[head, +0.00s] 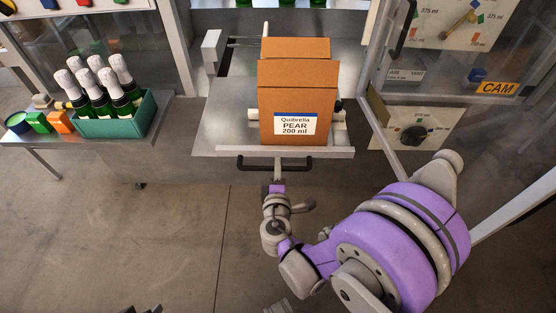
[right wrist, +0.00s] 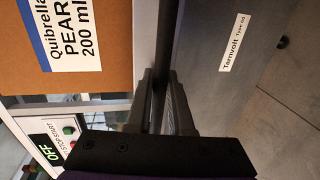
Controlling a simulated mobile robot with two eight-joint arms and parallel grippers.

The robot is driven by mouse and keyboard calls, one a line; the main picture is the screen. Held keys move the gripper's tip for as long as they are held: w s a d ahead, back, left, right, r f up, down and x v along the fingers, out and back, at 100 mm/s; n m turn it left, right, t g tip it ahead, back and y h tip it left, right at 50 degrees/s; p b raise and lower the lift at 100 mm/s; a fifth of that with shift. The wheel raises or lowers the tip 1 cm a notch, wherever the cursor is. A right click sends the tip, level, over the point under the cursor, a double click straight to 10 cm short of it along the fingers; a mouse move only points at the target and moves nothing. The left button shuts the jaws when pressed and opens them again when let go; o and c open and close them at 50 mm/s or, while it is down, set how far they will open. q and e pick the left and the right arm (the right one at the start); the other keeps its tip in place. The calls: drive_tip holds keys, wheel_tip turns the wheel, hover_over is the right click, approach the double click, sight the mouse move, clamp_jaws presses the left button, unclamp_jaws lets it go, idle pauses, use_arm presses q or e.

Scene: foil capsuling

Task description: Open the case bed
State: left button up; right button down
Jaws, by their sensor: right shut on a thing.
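The case bed (head: 228,135) is a grey metal tray at the front of the machine, with a dark bar handle (head: 300,163) along its front edge. A brown carton (head: 275,95) labelled "Quibrella PEAR 200 ml" stands upright on it with its flaps up. My right gripper (head: 277,171) is shut on the handle from the front. In the right wrist view the dark bar (right wrist: 162,45) runs between my two fingers (right wrist: 163,100). Small dark tips at the bottom edge of the head view may be my left gripper (head: 141,309); its jaws are unclear.
A green crate (head: 110,128) of foil-topped bottles stands on the side table at left, beside small coloured blocks (head: 60,121). A glass door frame and a panel with a black knob (head: 413,135) are at right. The floor (head: 180,230) before the bed is clear at left.

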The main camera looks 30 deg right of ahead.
drive_tip(key=shift+s+a, duration=0.1)
drive_tip(key=shift+s, duration=0.05)
drive_tip(key=c, duration=0.8)
unclamp_jaws()
drive_tip(key=v, duration=1.1)
drive_tip(key=shift+p, duration=0.35)
